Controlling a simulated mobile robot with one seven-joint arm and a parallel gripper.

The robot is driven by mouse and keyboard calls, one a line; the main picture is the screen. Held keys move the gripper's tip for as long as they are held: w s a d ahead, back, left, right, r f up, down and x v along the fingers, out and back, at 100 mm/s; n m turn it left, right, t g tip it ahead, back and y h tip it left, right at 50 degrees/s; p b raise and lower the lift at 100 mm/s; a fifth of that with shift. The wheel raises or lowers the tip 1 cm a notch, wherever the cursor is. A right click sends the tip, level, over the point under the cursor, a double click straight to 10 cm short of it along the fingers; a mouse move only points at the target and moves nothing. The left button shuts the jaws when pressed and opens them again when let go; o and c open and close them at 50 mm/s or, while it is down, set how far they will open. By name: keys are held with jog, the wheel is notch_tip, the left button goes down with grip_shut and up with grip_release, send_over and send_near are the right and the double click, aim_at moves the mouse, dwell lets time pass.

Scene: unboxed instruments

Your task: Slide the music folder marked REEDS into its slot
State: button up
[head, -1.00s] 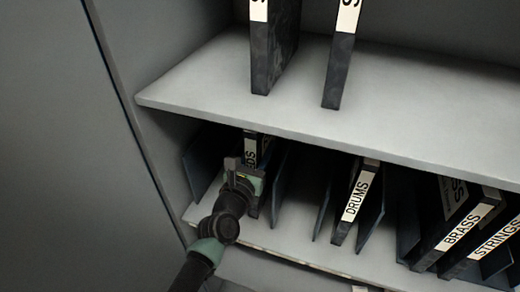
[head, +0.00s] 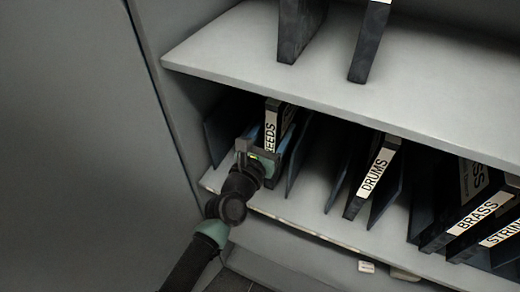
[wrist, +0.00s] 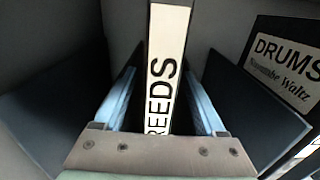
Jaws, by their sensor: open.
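The REEDS folder (head: 271,125) is a dark upright folder with a white spine label. It stands on the lower shelf between thin dark dividers, near the shelf's left end. In the wrist view its label (wrist: 166,70) runs up the middle, between the two fingers. My gripper (wrist: 165,100) is open, with one finger on each side of the spine and a visible gap to each. In the head view my gripper (head: 262,160) is at the folder's lower front and hides the bottom of its spine. How deep the folder sits is hard to tell.
The DRUMS folder (head: 375,172) stands to the right, and BRASS (head: 470,220) and STRINGS (head: 500,236) lean further right. Dark dividers (wrist: 255,110) flank the REEDS folder. The upper shelf (head: 225,58) overhangs from above.

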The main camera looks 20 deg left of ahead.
jog(key=s, duration=0.9)
jog(key=shift+s, duration=0.2)
jog(key=shift+a, duration=0.15)
